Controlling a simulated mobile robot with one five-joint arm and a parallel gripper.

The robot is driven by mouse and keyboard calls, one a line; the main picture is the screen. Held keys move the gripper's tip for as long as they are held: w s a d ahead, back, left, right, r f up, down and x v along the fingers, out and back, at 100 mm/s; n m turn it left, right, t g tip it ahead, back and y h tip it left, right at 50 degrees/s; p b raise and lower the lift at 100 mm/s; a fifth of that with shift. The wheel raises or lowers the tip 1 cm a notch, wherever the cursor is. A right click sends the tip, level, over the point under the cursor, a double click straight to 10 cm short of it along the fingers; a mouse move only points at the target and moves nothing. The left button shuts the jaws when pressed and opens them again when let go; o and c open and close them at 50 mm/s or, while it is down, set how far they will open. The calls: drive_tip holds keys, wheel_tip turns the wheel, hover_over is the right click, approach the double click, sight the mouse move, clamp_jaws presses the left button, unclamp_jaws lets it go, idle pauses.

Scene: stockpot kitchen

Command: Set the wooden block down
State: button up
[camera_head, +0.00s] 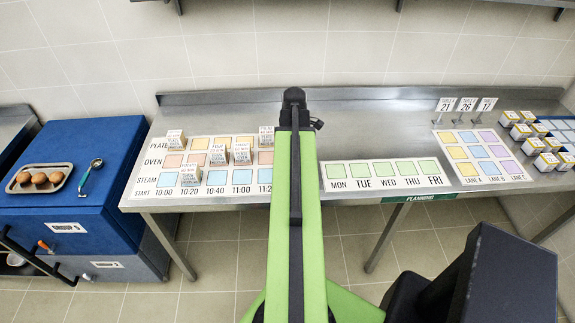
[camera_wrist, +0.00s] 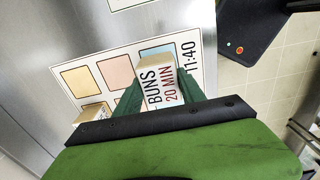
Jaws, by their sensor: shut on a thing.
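The wooden block (camera_wrist: 155,84), labelled "BUNS 20 MIN", is between the green fingers of my gripper (camera_wrist: 163,92) in the wrist view. My gripper is shut on it. The block covers part of the blue cell by the "11:40" label on the white schedule board (camera_wrist: 192,46). I cannot tell whether it touches the board. In the head view, my arm hides the gripper, the held block and the right end of the schedule board (camera_head: 205,188).
To the right lie a weekday strip (camera_head: 385,184) and a lane board (camera_head: 467,175). Several blocks (camera_head: 527,131) stand at the far right.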

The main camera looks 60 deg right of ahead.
drive_tip(key=shift+s+f+b, duration=0.1)
drive_tip(key=shift+f+b, duration=0.2)
wheel_tip(320, 180, down, 4)
drive_tip(key=b, duration=0.3)
drive_tip(key=shift+r+b, duration=0.1)
drive_tip(key=shift+b, duration=0.3)
drive_tip(key=shift+r, duration=0.25)
drive_tip(key=shift+f, duration=0.2)
drive_tip(key=o, duration=1.5)
drive_tip(key=shift+a, duration=0.1)
drive_tip(key=shift+r, duration=0.1)
wheel_tip(320, 180, up, 12)
drive_tip(key=p, duration=1.2)
drive_tip(key=shift+r+p, duration=0.25)
drive_tip(key=shift+p, duration=0.15)
drive_tip(key=shift+f, duration=0.15)
